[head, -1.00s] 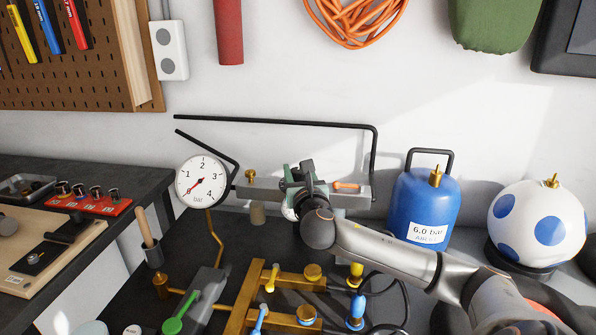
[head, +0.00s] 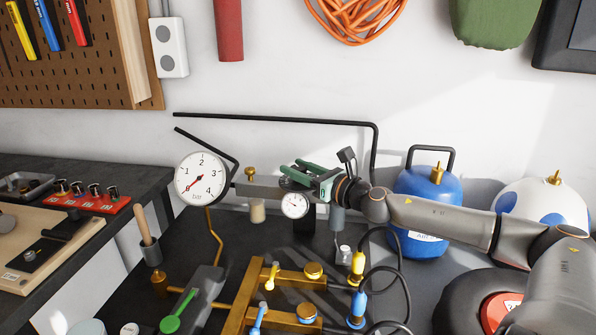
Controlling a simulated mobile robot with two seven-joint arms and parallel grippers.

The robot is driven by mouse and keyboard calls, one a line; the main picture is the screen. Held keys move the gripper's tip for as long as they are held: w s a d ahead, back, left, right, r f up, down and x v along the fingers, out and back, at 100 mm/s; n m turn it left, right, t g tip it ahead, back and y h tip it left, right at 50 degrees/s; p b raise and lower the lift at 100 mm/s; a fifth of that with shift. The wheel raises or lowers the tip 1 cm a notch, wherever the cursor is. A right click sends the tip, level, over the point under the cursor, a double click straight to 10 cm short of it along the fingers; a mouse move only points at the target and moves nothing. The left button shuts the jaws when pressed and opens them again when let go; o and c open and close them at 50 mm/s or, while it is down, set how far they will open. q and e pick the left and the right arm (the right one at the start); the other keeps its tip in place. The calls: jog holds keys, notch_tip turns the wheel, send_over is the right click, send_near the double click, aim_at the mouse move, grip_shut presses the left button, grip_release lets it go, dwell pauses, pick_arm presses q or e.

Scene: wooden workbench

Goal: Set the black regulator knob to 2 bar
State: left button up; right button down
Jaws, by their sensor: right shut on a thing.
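My right gripper (head: 309,176) has green fingers and reaches in from the right along the pipe at the back of the bench. It is shut at the regulator, just above a small white dial (head: 295,204). The black regulator knob is not clearly visible; the fingers cover that spot, and they appear closed around it. The large round pressure gauge (head: 201,165), marked 0 to 4 bar, stands to the left. Its red needle points to the lower left, close to 0. My left gripper is not in view.
A blue air tank (head: 425,188) stands behind my right forearm, beside a white ball-shaped tank with blue spots (head: 565,203). Brass pipework (head: 290,318) with a green lever (head: 177,312), a yellow connector (head: 358,265) and black hoses fills the front.

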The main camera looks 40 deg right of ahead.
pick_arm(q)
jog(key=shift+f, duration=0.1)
pick_arm(e)
jog(key=shift+n+y, duration=0.3)
jog(key=shift+y, duration=0.1)
jog(key=shift+c, duration=1.9)
grip_release()
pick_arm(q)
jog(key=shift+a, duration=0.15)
pick_arm(e)
jog(key=shift+s, duration=0.15)
jog(key=shift+s+a, duration=0.1)
jog(key=shift+s, duration=0.1)
jog(key=shift+s+p, duration=0.5)
jog(key=shift+s, duration=0.05)
pick_arm(q)
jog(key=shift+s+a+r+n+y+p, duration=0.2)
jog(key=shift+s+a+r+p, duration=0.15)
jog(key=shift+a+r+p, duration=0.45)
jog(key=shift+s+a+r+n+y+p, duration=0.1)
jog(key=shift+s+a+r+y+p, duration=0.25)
jog(key=shift+p, duration=0.65)
pick_arm(e)
jog(key=s+d, duration=0.1)
jog(key=s, duration=0.9)
jog(key=shift+s+d, duration=0.25)
jog(key=shift+s, duration=0.1)
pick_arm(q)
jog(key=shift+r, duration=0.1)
